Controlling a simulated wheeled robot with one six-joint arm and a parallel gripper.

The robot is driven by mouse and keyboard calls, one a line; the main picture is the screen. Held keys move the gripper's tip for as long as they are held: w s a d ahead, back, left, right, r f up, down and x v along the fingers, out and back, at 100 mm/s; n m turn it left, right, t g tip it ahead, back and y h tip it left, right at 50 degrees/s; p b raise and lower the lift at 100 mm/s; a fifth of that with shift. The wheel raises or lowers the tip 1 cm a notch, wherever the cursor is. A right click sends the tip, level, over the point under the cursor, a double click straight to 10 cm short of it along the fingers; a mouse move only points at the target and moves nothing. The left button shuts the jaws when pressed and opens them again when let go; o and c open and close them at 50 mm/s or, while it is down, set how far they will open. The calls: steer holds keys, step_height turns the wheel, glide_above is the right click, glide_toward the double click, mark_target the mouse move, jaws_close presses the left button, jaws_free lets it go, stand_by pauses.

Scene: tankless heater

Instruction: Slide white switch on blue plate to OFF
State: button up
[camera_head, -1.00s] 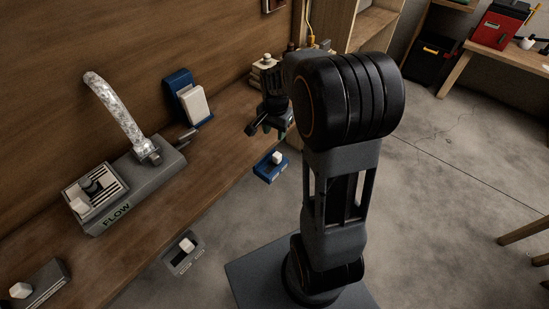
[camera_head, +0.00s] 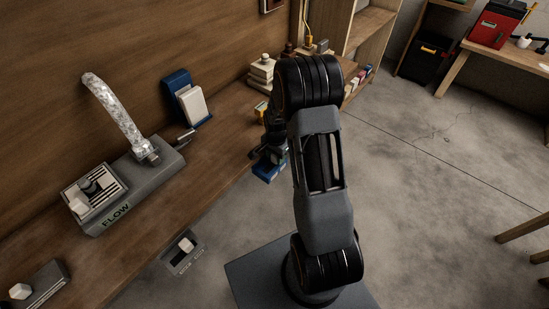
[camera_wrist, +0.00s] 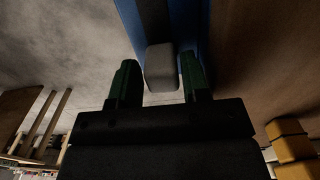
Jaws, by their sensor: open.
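The blue plate (camera_head: 266,173) is fixed at the front edge of the wooden bench, mostly covered by my gripper (camera_head: 275,155) in the head view. In the wrist view the blue plate (camera_wrist: 189,22) shows at the top, with a grey slot strip. Its white switch (camera_wrist: 160,68), grey in shadow, stands between the two green fingertips of my gripper (camera_wrist: 159,64). The fingers are open, one on each side of the switch; the right one is very near it and the left one shows a small gap. Contact cannot be told.
A FLOW unit (camera_head: 133,186) with a silver hose (camera_head: 115,108) stands on the bench. A grey switch plate (camera_head: 183,253) is on the bench front, and a blue panel with a white block (camera_head: 192,104) stands at the wall.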

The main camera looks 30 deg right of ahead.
steer(key=shift+f, duration=0.7)
jaws_close()
